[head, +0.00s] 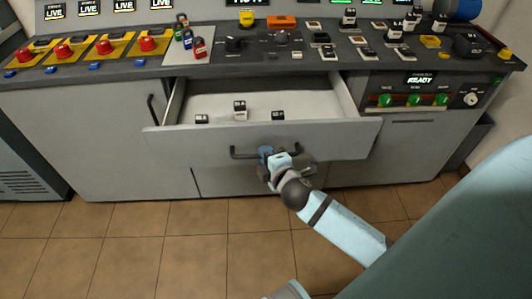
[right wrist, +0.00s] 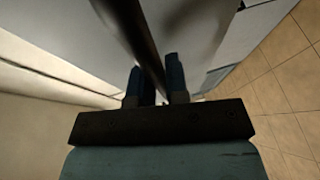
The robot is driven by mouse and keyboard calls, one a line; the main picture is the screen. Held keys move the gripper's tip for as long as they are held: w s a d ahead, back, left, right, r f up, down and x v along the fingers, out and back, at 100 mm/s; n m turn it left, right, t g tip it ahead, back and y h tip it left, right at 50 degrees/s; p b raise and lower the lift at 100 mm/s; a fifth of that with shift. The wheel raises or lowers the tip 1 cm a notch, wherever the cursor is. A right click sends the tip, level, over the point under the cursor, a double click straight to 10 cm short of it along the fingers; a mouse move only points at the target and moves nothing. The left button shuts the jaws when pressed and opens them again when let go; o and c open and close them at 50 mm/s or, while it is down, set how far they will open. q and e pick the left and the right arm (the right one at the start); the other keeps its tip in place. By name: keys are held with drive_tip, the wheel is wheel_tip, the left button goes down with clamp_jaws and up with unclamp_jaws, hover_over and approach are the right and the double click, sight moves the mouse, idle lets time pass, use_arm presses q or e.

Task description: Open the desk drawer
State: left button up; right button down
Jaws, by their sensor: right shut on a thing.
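The desk drawer (head: 330,143) is pulled out from the desk in the head view, and its inside shows. A dark bar handle (head: 240,154) runs across its grey front. My right gripper (head: 266,152) is at the middle of this handle. In the right wrist view its two blue fingers (right wrist: 158,85) stand on either side of the dark handle bar (right wrist: 130,30), shut on it. A few small black-and-white blocks (head: 240,110) are inside the drawer. My left gripper does not show in the head view.
The desk top carries red buttons (head: 105,47) on yellow plates, padlocks (head: 199,47) and several small switches. A panel with green knobs (head: 413,100) and a READY display is right of the drawer. Tiled floor (head: 200,230) in front is clear.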

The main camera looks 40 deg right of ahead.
drive_tip(key=c, duration=1.1)
unclamp_jaws()
drive_tip(key=shift+c, duration=0.2)
use_arm(q)
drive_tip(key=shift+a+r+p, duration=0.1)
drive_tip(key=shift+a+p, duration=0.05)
drive_tip(key=shift+p, duration=0.45)
use_arm(e)
drive_tip(key=v, duration=1.4)
drive_tip(key=shift+w+f, duration=0.1)
drive_tip(key=s+a+f+m+g+y, duration=0.35)
drive_tip(key=a+f+m+y, duration=0.25)
drive_tip(key=a+m, duration=0.6)
use_arm(q)
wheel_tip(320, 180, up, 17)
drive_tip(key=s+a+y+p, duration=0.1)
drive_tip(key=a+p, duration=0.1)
drive_tip(key=p, duration=2.6)
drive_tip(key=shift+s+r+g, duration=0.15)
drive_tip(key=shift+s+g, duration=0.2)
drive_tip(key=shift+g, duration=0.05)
use_arm(e)
wheel_tip(320, 180, up, 17)
drive_tip(key=s+d+g, duration=0.1)
drive_tip(key=d, duration=0.1)
drive_tip(key=shift+d, duration=0.3)
